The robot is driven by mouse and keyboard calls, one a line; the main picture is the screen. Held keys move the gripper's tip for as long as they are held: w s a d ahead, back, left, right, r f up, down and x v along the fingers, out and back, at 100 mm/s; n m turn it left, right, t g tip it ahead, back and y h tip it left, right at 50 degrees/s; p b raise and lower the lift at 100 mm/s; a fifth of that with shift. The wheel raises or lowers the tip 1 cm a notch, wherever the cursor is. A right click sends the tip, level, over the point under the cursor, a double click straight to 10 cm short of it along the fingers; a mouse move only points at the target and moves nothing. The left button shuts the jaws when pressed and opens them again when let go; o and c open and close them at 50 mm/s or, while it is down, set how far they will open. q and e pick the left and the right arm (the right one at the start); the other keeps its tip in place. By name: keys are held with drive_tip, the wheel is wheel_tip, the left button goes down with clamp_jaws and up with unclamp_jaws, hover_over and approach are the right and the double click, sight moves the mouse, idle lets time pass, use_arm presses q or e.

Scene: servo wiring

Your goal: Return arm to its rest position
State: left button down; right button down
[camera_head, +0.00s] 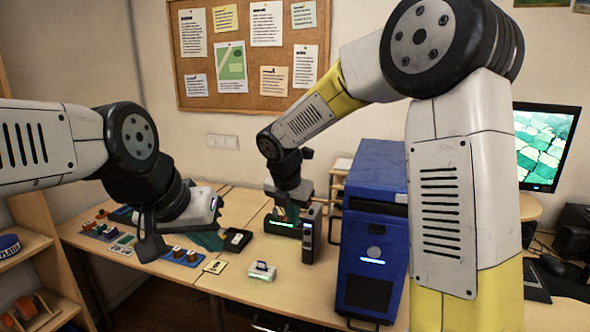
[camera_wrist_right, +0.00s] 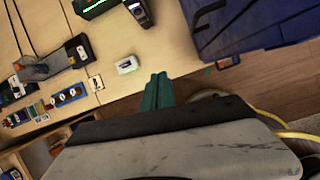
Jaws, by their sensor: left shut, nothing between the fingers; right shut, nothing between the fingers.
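My left gripper (camera_head: 212,241) reaches in from the left over the table. Its teal fingers are shut and empty, close to a small black box (camera_head: 238,240). My right arm bends down from the right, past the blue machine. Its gripper (camera_head: 292,213) hangs over the table in front of a dark device with a green light strip (camera_head: 281,226). In the right wrist view its teal fingers (camera_wrist_right: 158,80) are pressed together with nothing between them. A small white device (camera_wrist_right: 128,64) lies just beyond those fingertips.
A large blue machine (camera_head: 378,160) stands right of the right gripper. A dark upright meter (camera_head: 312,235) stands beside the green-lit device. Connector modules (camera_head: 186,256) line the table's left side. Shelves (camera_head: 22,246) stand at left, a monitor (camera_head: 545,145) at right. Bare tabletop (camera_head: 235,281) lies in front.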

drive_tip(key=s+d+r+m+y, duration=0.1)
drive_tip(key=s+d+r+m, duration=0.85)
drive_tip(key=m, duration=0.45)
drive_tip(key=s+d+m+t+y, duration=0.1)
drive_tip(key=s+d+m, duration=0.1)
drive_tip(key=s+m, duration=0.5)
drive_tip(key=s+d+m+t+y, duration=0.1)
drive_tip(key=s+d+m, duration=0.2)
drive_tip(key=s+m, duration=0.4)
drive_tip(key=shift+s+f+m, duration=0.15)
drive_tip(key=shift+m, duration=0.75)
